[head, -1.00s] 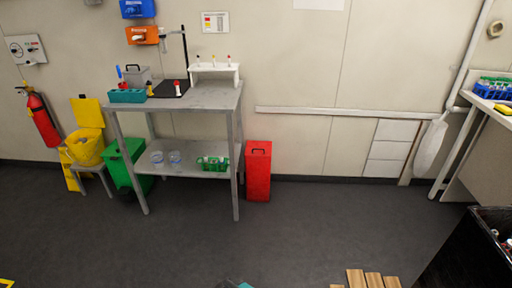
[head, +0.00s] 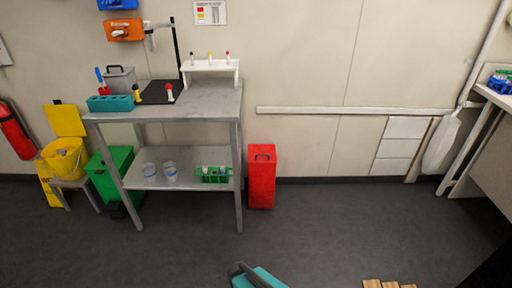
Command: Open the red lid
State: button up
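The red bin (head: 261,182) stands on the floor against the back wall, just right of the metal table. Its red lid (head: 262,152) is closed and has a small dark handle on top. A teal and dark grey part shows at the bottom edge of the head view, on the floor side well in front of the bin. It looks like part of my arm. No gripper fingers can be made out, so my gripper's state does not show.
The metal table (head: 215,100) stands left of the bin, close to it. A green bin (head: 110,177) and a yellow bucket (head: 65,158) are further left. Wooden slats (head: 388,284) lie at the bottom right. The dark floor (head: 320,225) in front of the red bin is clear.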

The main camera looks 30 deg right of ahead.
aim_at(262, 151)
jog(key=u, duration=0.05)
jog(key=i, duration=0.95)
jog(key=u, duration=0.25)
